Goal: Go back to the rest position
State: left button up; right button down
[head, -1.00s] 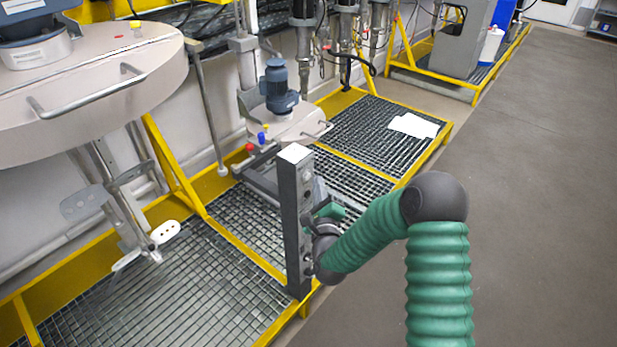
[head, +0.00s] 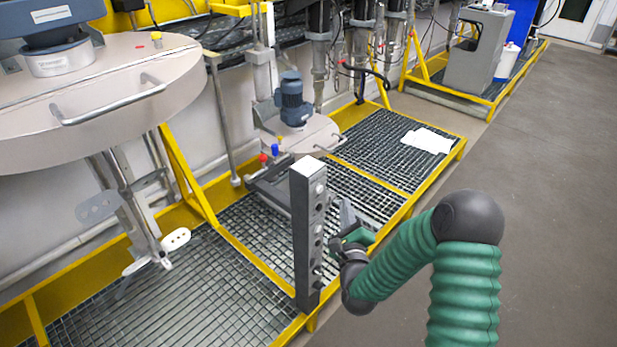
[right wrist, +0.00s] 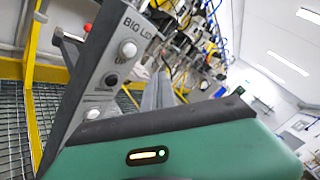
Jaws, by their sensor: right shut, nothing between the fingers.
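My right arm comes in from the lower right of the head view, with green ribbed sleeves and dark joints. Its right gripper (head: 346,213) is shut and empty, just right of the upright grey control post (head: 306,235). A small gap shows between the gripper and the post's button face. In the right wrist view the shut fingers (right wrist: 160,92) point away past the post (right wrist: 103,75), which has buttons and the label "BIG LID". My left gripper is not in view.
A large round drum lid (head: 110,95) with a handle fills the upper left. A smaller lid with a blue motor (head: 292,98) stands behind the post. Yellow-framed grating (head: 160,300) runs along the wall. White paper (head: 427,140) lies on it. The floor (head: 560,200) at right is clear.

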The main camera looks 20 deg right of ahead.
jog(key=s+a+f+n+g+y+p, duration=0.2)
jog(key=a+n+g+y, duration=0.15)
jog(key=a+n, duration=0.4)
jog(key=s+a+f+n+g+y+p, duration=0.25)
jog(key=a+n+g, duration=0.2)
jog(key=n, duration=0.65)
jog(key=s+a+n+g, duration=0.2)
jog(key=s+n+g, duration=0.1)
jog(key=s+n, duration=0.3)
jog(key=s+a+r+n+g+y+p, duration=0.1)
jog(key=s+a+n+g, duration=0.1)
jog(key=s+n, duration=0.4)
jog(key=s+g, duration=0.1)
jog(key=s, duration=0.4)
jog(key=shift+s+r+g, duration=0.15)
jog(key=shift+r+g, duration=0.1)
jog(key=shift+g, duration=0.15)
jog(key=shift+a, duration=0.3)
jog(key=shift+d, duration=0.1)
